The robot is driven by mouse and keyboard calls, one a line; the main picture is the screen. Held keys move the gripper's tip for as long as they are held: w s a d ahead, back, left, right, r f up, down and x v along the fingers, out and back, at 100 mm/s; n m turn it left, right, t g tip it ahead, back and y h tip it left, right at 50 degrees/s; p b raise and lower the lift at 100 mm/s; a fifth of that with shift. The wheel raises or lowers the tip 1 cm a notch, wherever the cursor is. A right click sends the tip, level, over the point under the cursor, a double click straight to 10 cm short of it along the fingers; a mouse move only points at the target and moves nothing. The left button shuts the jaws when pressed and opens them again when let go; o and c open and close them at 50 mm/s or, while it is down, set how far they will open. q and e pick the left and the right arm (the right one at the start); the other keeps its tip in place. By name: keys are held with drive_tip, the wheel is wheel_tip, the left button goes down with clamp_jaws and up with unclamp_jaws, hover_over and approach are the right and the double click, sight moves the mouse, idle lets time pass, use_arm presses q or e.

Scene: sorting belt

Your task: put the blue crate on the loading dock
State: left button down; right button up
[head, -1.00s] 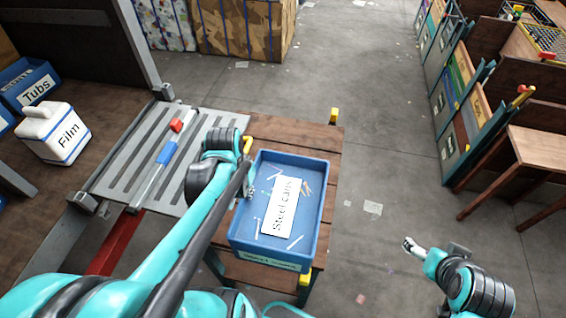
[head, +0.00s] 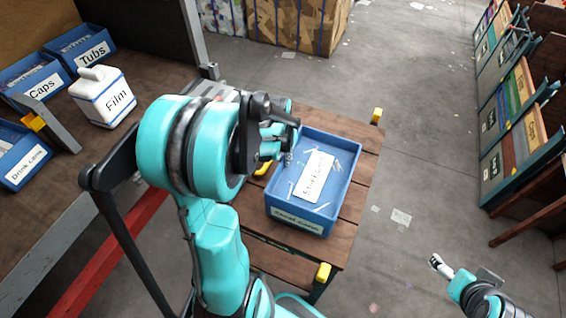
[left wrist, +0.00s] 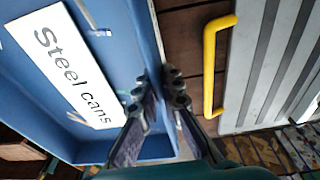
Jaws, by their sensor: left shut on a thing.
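The blue crate (head: 277,207), with a white "Steel cans" label, is upright over the slatted wooden stand (head: 352,218) with yellow corners. It appears to rest on the boards. My left gripper (head: 284,150) is at its far left side in the head view. In the left wrist view my left gripper (left wrist: 165,90) has its fingers on either side of the wall of the blue crate (left wrist: 120,40), shut on it. My right gripper (head: 438,264) is low at the right, away from the crate; its jaws are too small to read. Nothing marks out which surface is the loading dock.
A brown platform at left holds a white "Film" jug (head: 104,98) and blue bins, including a "Tubs" bin (head: 80,48). A cardboard bale (head: 298,24) stands at the back. The grey floor between is mostly clear.

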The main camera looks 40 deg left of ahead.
sight(284, 167)
use_arm(q)
wheel_tip(284, 167, down, 3)
drive_tip(key=shift+f+b, duration=0.1)
drive_tip(key=shift+b, duration=0.2)
drive_tip(key=shift+f, duration=0.4)
drive_tip(key=shift+f, duration=0.1)
drive_tip(key=c, duration=1.7)
unclamp_jaws()
drive_tip(key=shift+s, duration=0.1)
